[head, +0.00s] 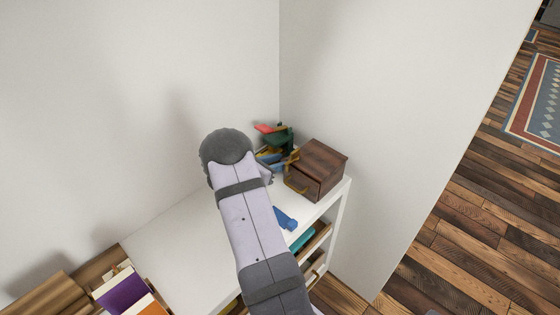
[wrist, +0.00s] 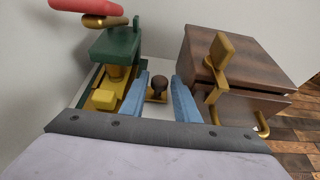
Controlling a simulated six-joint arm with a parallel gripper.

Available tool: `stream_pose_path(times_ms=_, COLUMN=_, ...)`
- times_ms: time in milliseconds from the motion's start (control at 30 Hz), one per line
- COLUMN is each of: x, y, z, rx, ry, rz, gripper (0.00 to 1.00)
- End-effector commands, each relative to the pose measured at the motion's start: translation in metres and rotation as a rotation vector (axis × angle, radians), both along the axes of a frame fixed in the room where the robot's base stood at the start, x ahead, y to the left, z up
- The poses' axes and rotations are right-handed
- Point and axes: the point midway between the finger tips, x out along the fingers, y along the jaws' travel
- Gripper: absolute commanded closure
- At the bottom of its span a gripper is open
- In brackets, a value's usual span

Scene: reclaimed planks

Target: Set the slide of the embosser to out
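The embosser (wrist: 112,48) is a green body with a red lever (wrist: 88,7), at the upper left of the wrist view; it also shows in the head view (head: 284,140). A yellow block (wrist: 104,99) sits low on its near side. A dark brown knob on a brass base (wrist: 157,84) stands right of the embosser. I cannot tell which part is the slide. My gripper (wrist: 161,77) is open, its blue fingers either side of the knob in the picture, apart from it. In the head view my arm hides most of the gripper.
A dark wooden box (head: 322,158) stands right of the embosser; its front part juts out with a brass handle (wrist: 263,124). A brass paddle (wrist: 221,50) rises at its left side. A blue item (head: 286,219) shows near the shelf's front edge. The white shelf top (head: 180,250) is clear left of my arm.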

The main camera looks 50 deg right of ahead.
Motion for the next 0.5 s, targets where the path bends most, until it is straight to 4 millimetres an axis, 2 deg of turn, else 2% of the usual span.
stream_pose_path(times_ms=267, x=0.0001, y=-0.0018, z=-0.0012, rx=0.000, ry=0.001, rz=0.001, gripper=0.72)
stream_pose_path(times_ms=300, x=0.0001, y=-0.0017, z=-0.0011, rx=0.000, ry=0.001, rz=0.001, gripper=0.74)
stream_pose_path(times_ms=400, x=0.0000, y=-0.0016, z=-0.0011, rx=0.000, ry=0.001, rz=0.001, gripper=0.98)
stream_pose_path(times_ms=500, x=0.0001, y=-0.0016, z=-0.0010, rx=0.000, ry=0.001, rz=0.001, gripper=1.00)
